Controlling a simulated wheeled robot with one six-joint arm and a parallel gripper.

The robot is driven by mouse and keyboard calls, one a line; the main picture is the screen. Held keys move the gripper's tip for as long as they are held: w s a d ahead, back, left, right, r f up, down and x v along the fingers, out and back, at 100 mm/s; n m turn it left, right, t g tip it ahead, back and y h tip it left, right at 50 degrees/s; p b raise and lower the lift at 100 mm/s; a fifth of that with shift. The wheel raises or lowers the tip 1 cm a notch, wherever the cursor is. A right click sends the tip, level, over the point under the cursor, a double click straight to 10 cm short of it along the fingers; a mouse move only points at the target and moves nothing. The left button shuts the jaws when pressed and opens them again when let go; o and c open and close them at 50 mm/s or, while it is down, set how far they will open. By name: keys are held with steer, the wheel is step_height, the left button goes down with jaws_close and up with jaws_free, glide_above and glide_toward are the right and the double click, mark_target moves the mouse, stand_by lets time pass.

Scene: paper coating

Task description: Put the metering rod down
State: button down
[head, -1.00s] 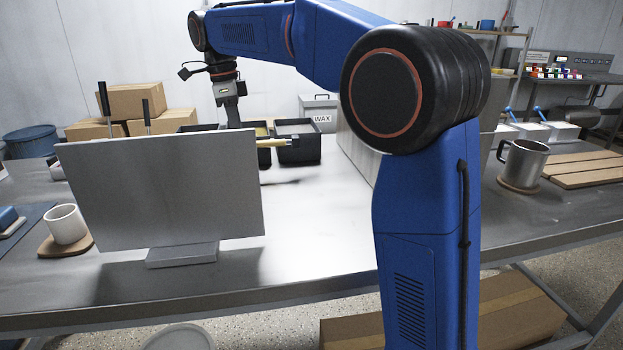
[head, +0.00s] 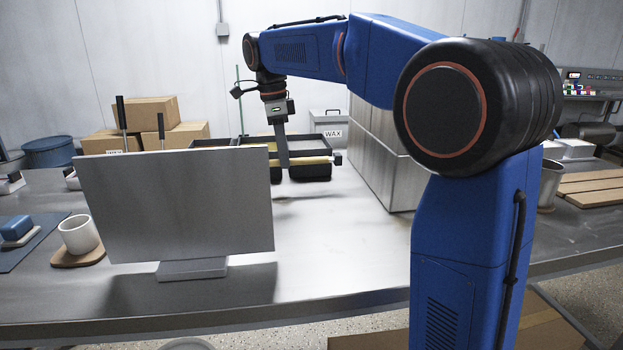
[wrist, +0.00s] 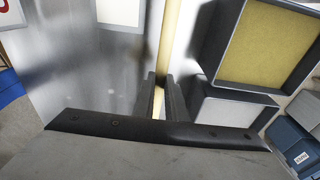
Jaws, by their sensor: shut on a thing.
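The metering rod is a cream-yellow bar with a dark end; in the head view its right part (head: 308,161) shows past the upright grey panel, lying roughly level above the black trays' front. The panel hides its left part. My gripper (head: 284,162) points down and is shut on the rod. In the wrist view the rod (wrist: 166,38) runs away from me between the two dark fingers of my gripper (wrist: 161,84). I cannot tell whether the rod touches anything beneath it.
Black trays (head: 313,174) stand just behind the rod; one holds a yellow surface (wrist: 268,42). The grey panel (head: 175,205) stands in front. A metal box (head: 385,165) is to the right and a wax container (head: 329,124) behind. Steel table (head: 330,235) is bare between panel and my arm.

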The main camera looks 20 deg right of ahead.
mark_target(310, 162)
steer(key=d, duration=0.3)
steer(key=s+d, duration=0.1)
steer(key=d, duration=0.3)
steer(key=shift+s, duration=0.2)
step_height(310, 162, down, 2)
steer(key=shift+a+f, duration=0.15)
steer(key=shift+f, duration=0.1)
steer(key=shift+d+f, duration=0.2)
steer(key=shift+f, duration=2.05)
steer(key=c, duration=1.8)
jaws_free()
steer(key=shift+f, duration=0.15)
